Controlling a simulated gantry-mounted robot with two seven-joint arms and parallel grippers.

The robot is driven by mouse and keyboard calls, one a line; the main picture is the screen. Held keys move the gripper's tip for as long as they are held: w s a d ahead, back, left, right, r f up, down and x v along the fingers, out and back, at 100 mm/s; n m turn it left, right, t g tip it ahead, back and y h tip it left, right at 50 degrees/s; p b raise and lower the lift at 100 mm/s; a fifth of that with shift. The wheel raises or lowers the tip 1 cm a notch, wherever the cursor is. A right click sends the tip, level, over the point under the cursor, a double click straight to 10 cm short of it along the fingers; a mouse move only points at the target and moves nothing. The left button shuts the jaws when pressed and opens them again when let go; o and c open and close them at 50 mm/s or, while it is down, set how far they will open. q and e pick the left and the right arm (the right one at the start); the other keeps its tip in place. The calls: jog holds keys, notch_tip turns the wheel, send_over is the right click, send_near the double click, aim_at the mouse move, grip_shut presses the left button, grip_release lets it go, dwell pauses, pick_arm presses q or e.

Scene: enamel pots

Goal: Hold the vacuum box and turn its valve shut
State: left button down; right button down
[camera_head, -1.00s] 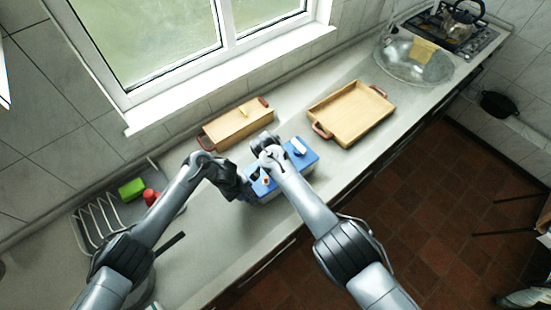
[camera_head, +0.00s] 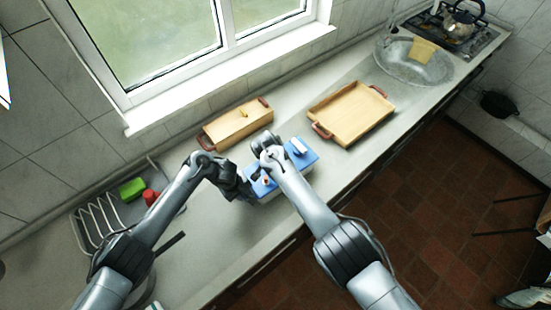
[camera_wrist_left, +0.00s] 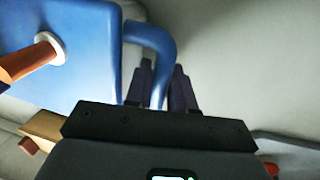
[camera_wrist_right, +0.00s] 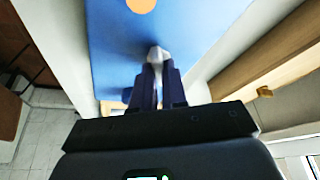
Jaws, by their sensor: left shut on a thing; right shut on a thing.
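The vacuum box with a blue lid (camera_head: 309,159) stands on the counter, partly hidden by my right arm. A white bar (camera_head: 298,146) and a small orange-red part (camera_head: 265,181) show on top. In the left wrist view, my left gripper (camera_wrist_left: 162,90) is shut on the curved blue handle (camera_wrist_left: 150,38) at the box's side. An orange-brown knob in a white collar (camera_wrist_left: 50,48) rises from the box there. In the right wrist view, my right gripper (camera_wrist_right: 157,65) is shut on a small grey piece, seemingly the valve (camera_wrist_right: 156,52), above the blue lid. An orange disc (camera_wrist_right: 141,5) lies beyond it.
A lidded wooden box (camera_head: 238,124) stands behind, by the window, and an open wooden tray (camera_head: 352,112) to the right. A rack (camera_head: 98,222) with green (camera_head: 132,189) and red (camera_head: 150,196) things is left. The sink (camera_head: 412,68) and stove are far right.

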jog(key=shift+f+n, duration=0.1)
jog(key=shift+n, duration=0.2)
jog(key=n+y, duration=0.1)
jog(key=n, duration=0.1)
jog(key=n+y, duration=0.1)
jog(key=n, duration=0.2)
jog(key=shift+d+n+y, duration=0.2)
jog(key=shift+n+y, duration=0.1)
jog(key=n+y, duration=0.1)
jog(key=n, duration=0.4)
jog(key=shift+w+d+g+y, duration=0.1)
jog(key=shift+d+g+y, duration=0.05)
jog(key=shift+g+y, duration=0.25)
jog(key=shift+n, duration=0.4)
jog(key=c, duration=1.2)
grip_release()
jog(key=shift+o, duration=0.2)
jog(key=shift+r, duration=0.25)
